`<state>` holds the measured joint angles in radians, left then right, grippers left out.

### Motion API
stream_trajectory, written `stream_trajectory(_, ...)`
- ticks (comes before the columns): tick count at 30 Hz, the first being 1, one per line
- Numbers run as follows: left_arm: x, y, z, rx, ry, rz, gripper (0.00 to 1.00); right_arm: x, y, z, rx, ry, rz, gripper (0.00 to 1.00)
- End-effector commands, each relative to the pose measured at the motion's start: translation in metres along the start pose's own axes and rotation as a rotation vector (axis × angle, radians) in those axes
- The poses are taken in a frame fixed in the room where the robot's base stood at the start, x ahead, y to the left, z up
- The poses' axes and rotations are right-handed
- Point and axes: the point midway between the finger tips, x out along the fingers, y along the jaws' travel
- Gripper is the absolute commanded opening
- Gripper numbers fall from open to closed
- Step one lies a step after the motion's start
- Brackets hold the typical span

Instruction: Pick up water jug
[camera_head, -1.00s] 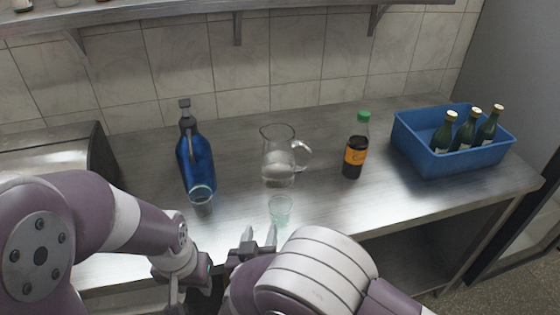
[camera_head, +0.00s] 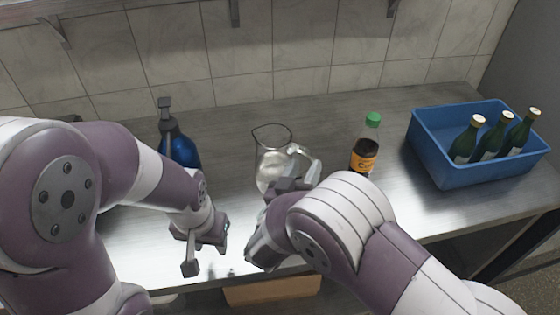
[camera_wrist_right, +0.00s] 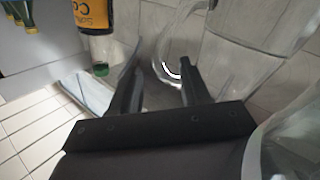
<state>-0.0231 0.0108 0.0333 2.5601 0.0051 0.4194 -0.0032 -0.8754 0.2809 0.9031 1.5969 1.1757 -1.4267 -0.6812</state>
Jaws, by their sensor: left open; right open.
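The clear glass water jug (camera_head: 270,160) stands upright on the metal counter, partly filled with water, its handle to the right. My right gripper (camera_head: 300,178) is in front of the jug at its handle side. In the right wrist view my right gripper (camera_wrist_right: 160,85) is open, with the jug's handle (camera_wrist_right: 170,45) just beyond and between its fingertips; I cannot tell whether they touch. The jug body (camera_wrist_right: 240,55) lies to the right there. My left gripper (camera_head: 205,250) is open and empty over the front edge of the counter.
A soda bottle with a green cap (camera_head: 366,150) stands right of the jug. A blue crate (camera_head: 440,165) with green bottles is at the right. The counter behind the jug is clear.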

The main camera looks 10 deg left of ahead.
Motion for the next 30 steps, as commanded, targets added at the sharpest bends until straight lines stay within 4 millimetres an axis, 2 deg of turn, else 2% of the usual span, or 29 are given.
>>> stream_trajectory(10, -0.008, 0.0, -0.001, 0.0, 0.0, 0.0, 0.43, 0.053, 0.001, -0.001, -0.001, -0.001, 0.002, 0.46)
stream_trajectory(18, -0.007, 0.0, -0.001, 0.0, 0.0, 0.0, 0.43, 0.058, 0.0, 0.0, -0.001, 0.001, -0.002, 0.46)
stream_trajectory(22, -0.007, 0.0, -0.001, 0.0, 0.0, 0.0, 0.43, 0.058, 0.0, 0.0, -0.001, 0.001, -0.001, 0.04)
stream_trajectory(23, -0.007, 0.0, -0.001, 0.0, 0.0, 0.0, 0.43, 0.058, 0.0, 0.0, -0.001, 0.001, -0.001, 0.0)
stream_trajectory(30, -0.007, 0.0, -0.001, 0.0, 0.0, 0.0, 0.43, 0.058, 0.0, 0.0, -0.001, 0.0, -0.001, 0.0)
